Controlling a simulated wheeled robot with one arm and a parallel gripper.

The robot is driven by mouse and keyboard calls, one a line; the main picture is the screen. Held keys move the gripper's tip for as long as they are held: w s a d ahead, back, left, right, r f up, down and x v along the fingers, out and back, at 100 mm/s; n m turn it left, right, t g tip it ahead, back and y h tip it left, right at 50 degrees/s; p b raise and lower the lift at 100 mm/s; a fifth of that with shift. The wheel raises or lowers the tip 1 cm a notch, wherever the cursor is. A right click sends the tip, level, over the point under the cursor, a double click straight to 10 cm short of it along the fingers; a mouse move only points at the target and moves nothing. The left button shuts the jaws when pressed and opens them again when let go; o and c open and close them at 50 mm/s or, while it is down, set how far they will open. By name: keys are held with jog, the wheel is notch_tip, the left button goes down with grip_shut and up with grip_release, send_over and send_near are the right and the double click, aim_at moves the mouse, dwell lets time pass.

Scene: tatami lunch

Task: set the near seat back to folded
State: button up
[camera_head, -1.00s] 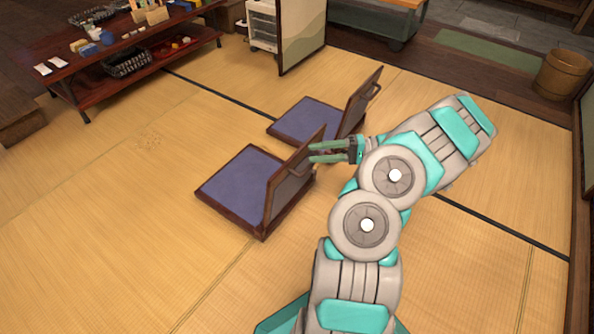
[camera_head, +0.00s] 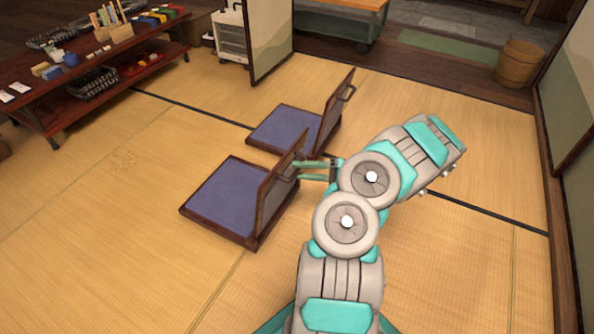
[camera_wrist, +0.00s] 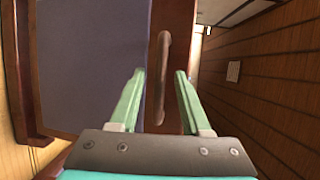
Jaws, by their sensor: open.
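The near seat (camera_head: 224,198) is a legless floor chair with a blue cushion in a dark wooden frame. Its back (camera_head: 274,198) stands raised, at a steep angle to the cushion. A handle bar (camera_head: 289,172) is on the back's outer side. My gripper (camera_head: 297,170) is open beside the upper part of the back, at the handle's height. In the wrist view the handle (camera_wrist: 161,72) lies between the two finger directions, close to the tips. I cannot tell whether the fingers touch it. The blue cushion (camera_wrist: 92,60) shows left of the handle there.
A second seat (camera_head: 282,130) with its back raised stands just behind the near one. A low red-brown table (camera_head: 100,95) with goods is at the far left, a folding screen (camera_head: 268,40) at the back, and a wooden bucket (camera_head: 519,65) at the right. The tatami in front is clear.

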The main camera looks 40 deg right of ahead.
jog(key=shift+x, duration=0.8)
jog(key=shift+c, duration=0.2)
grip_shut()
dwell(0.6)
